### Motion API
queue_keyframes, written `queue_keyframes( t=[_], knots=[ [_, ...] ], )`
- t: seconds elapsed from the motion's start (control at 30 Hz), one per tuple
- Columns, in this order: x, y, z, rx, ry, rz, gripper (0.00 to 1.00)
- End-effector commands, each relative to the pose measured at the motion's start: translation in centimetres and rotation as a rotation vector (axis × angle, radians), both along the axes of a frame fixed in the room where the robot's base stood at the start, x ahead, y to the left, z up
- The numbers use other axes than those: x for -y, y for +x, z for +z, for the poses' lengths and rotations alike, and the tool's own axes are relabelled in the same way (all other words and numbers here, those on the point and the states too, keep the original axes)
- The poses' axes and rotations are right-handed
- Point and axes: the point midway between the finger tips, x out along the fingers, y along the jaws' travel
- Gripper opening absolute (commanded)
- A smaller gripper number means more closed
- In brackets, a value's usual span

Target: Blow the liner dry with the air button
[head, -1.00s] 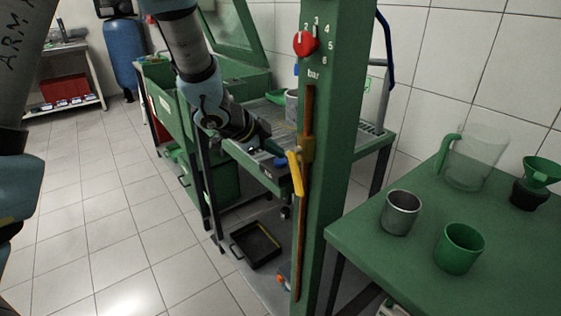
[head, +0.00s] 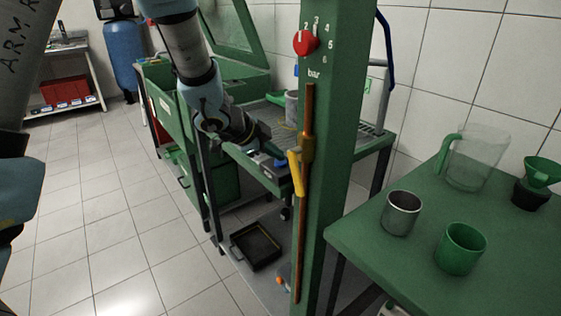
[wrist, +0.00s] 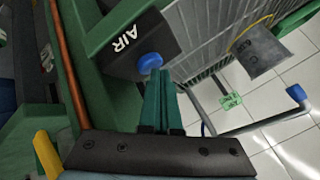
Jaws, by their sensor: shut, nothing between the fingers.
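The air button (wrist: 150,62) is a blue knob on the end of a dark box marked AIR (wrist: 122,45). The button also shows in the head view (head: 281,162), at the front edge of the green bench. My gripper (wrist: 159,74) is shut and empty. In the wrist view its green fingertips overlap the lower right of the button; I cannot tell whether they press it. The liner seems to be the grey cylinder (wrist: 261,52) on the slatted grate, also in the head view (head: 291,108), partly hidden by the green post.
A green post (head: 335,120) with a red pressure knob (head: 305,43) and a yellow lever (head: 296,172) stands close to my gripper. A green table (head: 400,260) at right holds a steel cup, a green cup and a clear jug. A black tray lies below.

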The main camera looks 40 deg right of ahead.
Motion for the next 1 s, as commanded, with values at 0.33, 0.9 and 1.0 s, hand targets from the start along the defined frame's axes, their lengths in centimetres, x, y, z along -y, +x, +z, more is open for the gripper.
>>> queue_keyframes(
  t=[0.33,0.9,1.0],
  knots=[
    [-0.1,0.0,-0.4,0.000,0.002,0.001,0.00],
    [-0.1,0.1,1.2,0.000,0.002,0.001,0.00],
    [-0.1,0.0,1.6,0.000,0.001,0.000,0.00]
  ],
)
